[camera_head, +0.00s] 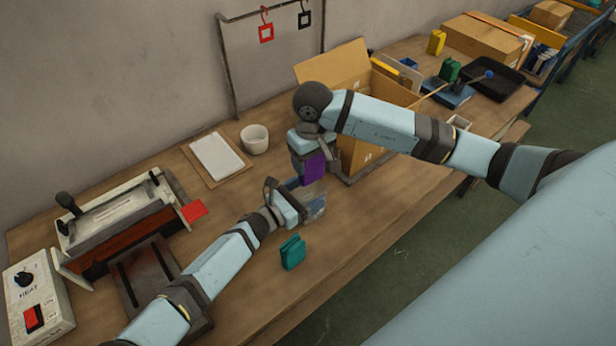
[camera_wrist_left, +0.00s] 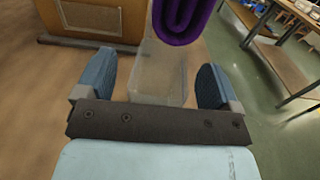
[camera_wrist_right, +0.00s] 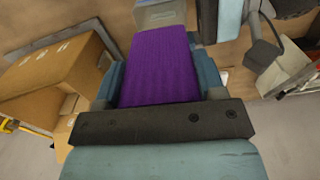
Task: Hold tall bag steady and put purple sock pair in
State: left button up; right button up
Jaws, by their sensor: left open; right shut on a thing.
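The purple sock pair (camera_head: 313,168) is a folded purple bundle. My right gripper (camera_wrist_right: 160,80) is shut on it; the purple sock pair (camera_wrist_right: 160,62) fills the space between the fingers in the right wrist view. In the head view it hangs above the clear tall bag (camera_head: 314,198), which stands on the table. My left gripper (camera_wrist_left: 150,80) is open with a finger on either side of the bag (camera_wrist_left: 158,75); whether the fingers touch it I cannot tell. The sock's lower end (camera_wrist_left: 183,18) shows at the top of the left wrist view, over the bag.
A teal sock pair (camera_head: 293,252) stands on the table in front of the bag. An open cardboard box (camera_head: 358,153) is close behind my right gripper. A heat press (camera_head: 118,222) is farther left.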

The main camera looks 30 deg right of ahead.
aim_at(312, 180)
pick_arm(q)
jog(key=shift+d, duration=0.35)
jog(key=c, duration=1.1)
pick_arm(e)
jog(key=shift+d+n, duration=0.1)
jog(key=shift+n, duration=0.3)
jog(key=shift+w, duration=0.1)
dwell(0.7)
jog(key=shift+f, duration=4)
